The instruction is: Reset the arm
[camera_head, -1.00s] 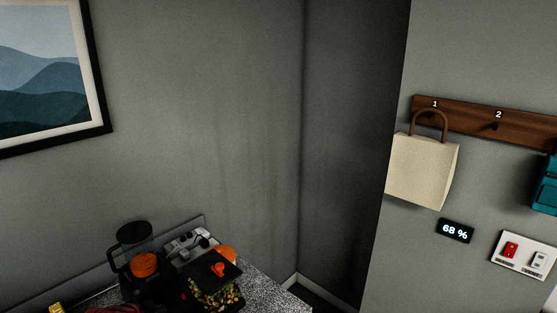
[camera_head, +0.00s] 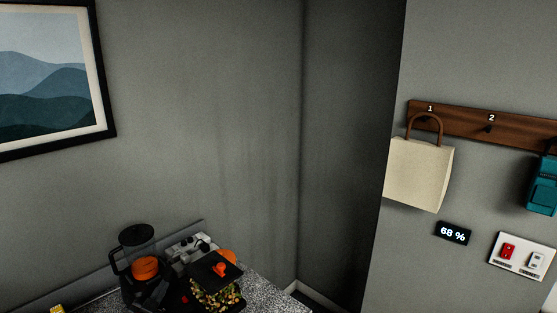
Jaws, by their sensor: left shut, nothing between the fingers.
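My right gripper is not in view.
A black-lidded jug with an orange band (camera_head: 146,268) and a container with a black lid and orange knob (camera_head: 221,268) stand on the speckled counter (camera_head: 262,294). A cream bag (camera_head: 418,174) hangs at hook 1.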

